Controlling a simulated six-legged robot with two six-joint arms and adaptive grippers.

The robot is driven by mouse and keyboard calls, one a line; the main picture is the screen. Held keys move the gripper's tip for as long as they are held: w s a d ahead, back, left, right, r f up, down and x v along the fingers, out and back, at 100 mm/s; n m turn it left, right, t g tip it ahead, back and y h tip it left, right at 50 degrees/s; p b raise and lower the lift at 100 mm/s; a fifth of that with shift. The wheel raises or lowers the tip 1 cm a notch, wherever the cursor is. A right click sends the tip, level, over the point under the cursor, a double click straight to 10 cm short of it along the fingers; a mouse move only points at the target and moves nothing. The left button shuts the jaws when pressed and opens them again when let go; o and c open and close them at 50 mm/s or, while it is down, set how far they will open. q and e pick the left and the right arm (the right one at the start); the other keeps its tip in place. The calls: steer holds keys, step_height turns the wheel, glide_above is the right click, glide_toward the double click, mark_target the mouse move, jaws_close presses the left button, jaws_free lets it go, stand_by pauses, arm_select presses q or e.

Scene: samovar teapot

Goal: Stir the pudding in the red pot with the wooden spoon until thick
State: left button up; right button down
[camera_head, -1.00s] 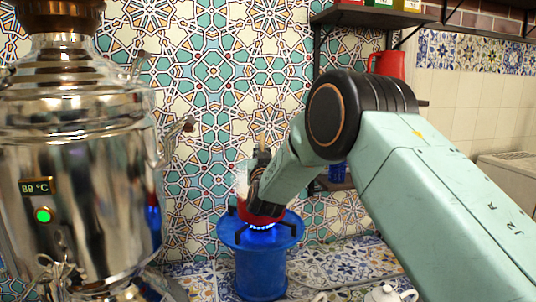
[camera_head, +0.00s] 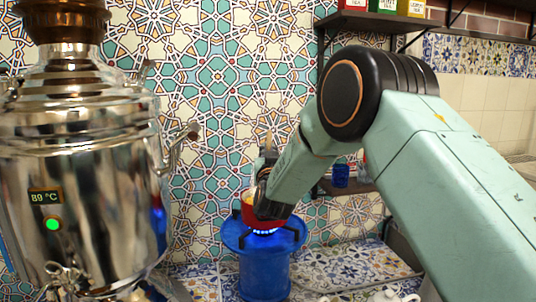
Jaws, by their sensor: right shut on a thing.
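The red pot (camera_head: 263,224) sits on a burner with a blue flame, on top of a round blue stand (camera_head: 264,275). My right arm reaches in from the right, and my dark right gripper (camera_head: 265,170) is over the pot, covering much of its opening. It is shut on the wooden spoon (camera_head: 268,142), whose tan handle end sticks up above the fingers. The spoon's lower end is hidden. A pale yellowish patch shows at the pot's left rim; the pudding's thickness cannot be told. My left gripper is not in view.
A large shiny samovar (camera_head: 85,180) reading 89 °C stands at the left, its side handle pointing toward the pot. Shelves are on the right, with a blue cup (camera_head: 340,175) on the lower one. A white teapot (camera_head: 390,296) is at the bottom edge.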

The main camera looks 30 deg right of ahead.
mark_target(269, 135)
steer(key=r+p, duration=0.2)
steer(key=r, duration=0.1)
steer(key=shift+s+a+r, duration=0.1)
steer(key=shift+s+a, duration=0.05)
steer(key=shift+s, duration=0.05)
steer(key=shift+s+r+p, duration=0.25)
steer(key=shift+r+p, duration=0.2)
steer(key=shift+r, duration=0.35)
steer(key=shift+w+r+p, duration=0.1)
steer(key=shift+r+p, duration=0.8)
steer(key=shift+r, duration=0.45)
steer(key=shift+f, duration=0.1)
